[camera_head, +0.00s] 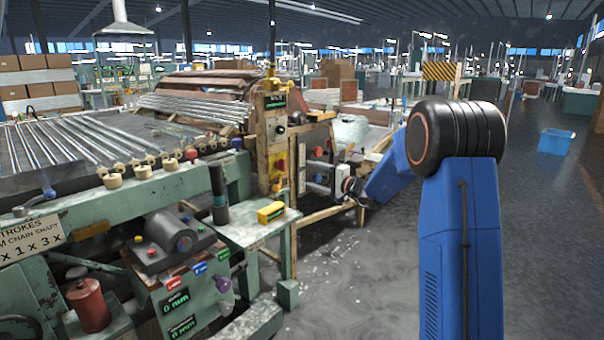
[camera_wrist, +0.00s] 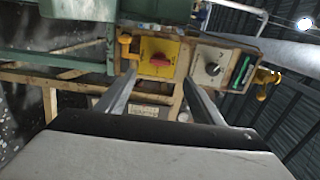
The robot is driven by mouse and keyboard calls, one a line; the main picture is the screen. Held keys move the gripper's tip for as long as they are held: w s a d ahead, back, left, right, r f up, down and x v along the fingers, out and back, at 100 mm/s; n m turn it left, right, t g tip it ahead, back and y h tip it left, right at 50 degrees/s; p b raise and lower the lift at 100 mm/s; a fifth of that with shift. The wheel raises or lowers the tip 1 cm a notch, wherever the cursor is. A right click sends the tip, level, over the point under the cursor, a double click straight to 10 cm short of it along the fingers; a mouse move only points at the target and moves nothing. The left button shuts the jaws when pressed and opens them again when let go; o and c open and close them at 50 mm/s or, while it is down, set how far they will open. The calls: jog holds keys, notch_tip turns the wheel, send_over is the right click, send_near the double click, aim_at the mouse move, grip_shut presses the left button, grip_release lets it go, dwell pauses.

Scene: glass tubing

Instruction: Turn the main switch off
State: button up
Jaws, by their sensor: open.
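The main switch (camera_wrist: 158,60) is a red handle on a square yellow plate, facing the wrist camera. In the wrist view its handle lies roughly level across the plate. In the head view the switch (camera_head: 280,166) sits on the side of the wooden control post, below a black knob. My gripper (camera_wrist: 160,80) is open and empty. Its two fingers point at the yellow plate, one on either side of the handle in the wrist view. In the head view my gripper (camera_head: 312,177) is to the right of the switch, with a gap between them.
A panel with a black knob (camera_wrist: 213,69) and a green display is beside the switch in the wrist view. A yellow hook-like part (camera_wrist: 127,46) is at its other side. Open floor (camera_head: 350,270) lies in front.

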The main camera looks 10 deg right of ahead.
jog(key=shift+v, duration=1.8)
jog(key=s+a+r+n+g+y, duration=0.1)
jog(key=s+a+n+g, duration=0.15)
jog(key=s+a, duration=0.35)
jog(key=s+a+r+n+g, duration=0.25)
jog(key=s+a, duration=0.25)
jog(key=s, duration=0.4)
jog(key=s+a+f+n+g+h, duration=0.1)
jog(key=s+a+g, duration=0.1)
jog(key=s, duration=0.6)
jog(key=s+a+f+n+g+h, duration=0.1)
jog(key=s+a+n+g, duration=0.1)
jog(key=s, duration=0.6)
jog(key=s+d+f+n+h, duration=0.1)
jog(key=s+d+f+h, duration=0.1)
jog(key=s, duration=0.7)
jog(key=s+d+f+h, duration=0.3)
jog(key=s+d, duration=0.3)
jog(key=s, duration=0.3)
jog(key=s+d+f+n+h, duration=0.1)
jog(key=s+d+f+h, duration=0.2)
jog(key=s, duration=0.6)
jog(key=shift+s+d+n+g+h, duration=0.25)
jog(key=shift+d+g+h, duration=0.2)
jog(key=shift+h, duration=0.35)
